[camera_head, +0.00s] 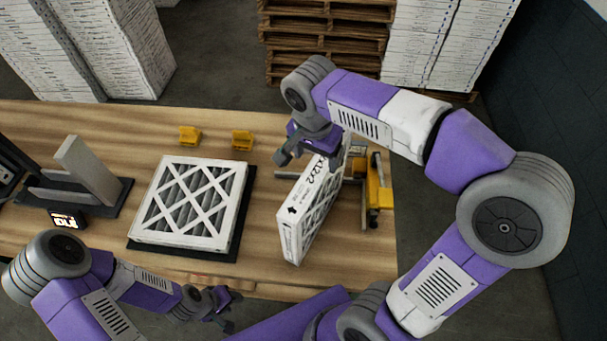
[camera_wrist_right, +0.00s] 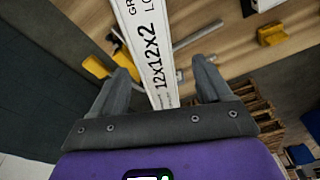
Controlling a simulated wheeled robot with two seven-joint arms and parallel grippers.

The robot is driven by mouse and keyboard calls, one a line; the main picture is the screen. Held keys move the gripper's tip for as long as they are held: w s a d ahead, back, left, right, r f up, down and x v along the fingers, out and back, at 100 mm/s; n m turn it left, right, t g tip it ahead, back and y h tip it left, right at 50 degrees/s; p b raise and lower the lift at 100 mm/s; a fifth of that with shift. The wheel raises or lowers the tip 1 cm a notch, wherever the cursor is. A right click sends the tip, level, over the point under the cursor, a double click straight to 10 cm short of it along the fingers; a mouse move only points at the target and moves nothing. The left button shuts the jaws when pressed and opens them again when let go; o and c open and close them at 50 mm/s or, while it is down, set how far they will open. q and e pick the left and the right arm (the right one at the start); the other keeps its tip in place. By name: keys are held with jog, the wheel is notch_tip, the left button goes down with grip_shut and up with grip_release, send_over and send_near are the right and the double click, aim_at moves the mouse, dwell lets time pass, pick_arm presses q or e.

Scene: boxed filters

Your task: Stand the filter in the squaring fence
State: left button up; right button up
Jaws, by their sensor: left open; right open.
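A white-framed filter (camera_head: 310,210) stands on edge at the table's right side, with "12x12x2" printed on its narrow edge. It reaches into the metal bars and yellow parts of what looks like the squaring fence (camera_head: 374,192); whether it touches them I cannot tell. My right gripper (camera_head: 303,150) is at the filter's upper far end. In the right wrist view, the open fingers (camera_wrist_right: 160,67) lie on either side of the filter's printed edge (camera_wrist_right: 152,50), with gaps showing. My left gripper (camera_head: 230,308) is open and empty near the table's front edge.
Another filter (camera_head: 190,205) lies flat on a black plate (camera_head: 243,205) mid-table. Two yellow blocks (camera_head: 189,137) (camera_head: 242,140) stand behind it. A dark stand with an upright grey plate (camera_head: 88,168) and a small display (camera_head: 67,220) are at left. Pallets and stacked boxes stand beyond.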

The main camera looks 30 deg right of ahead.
aim_at(318, 166)
jog(key=shift+s+f, duration=0.2)
jog(key=shift+f, duration=0.15)
jog(key=f, duration=0.4)
jog(key=d+f, duration=0.1)
jog(key=f, duration=0.1)
jog(key=shift+w+f+b, duration=0.2)
jog(key=shift+w+b, duration=0.05)
jog(key=shift+b, duration=0.05)
grip_shut()
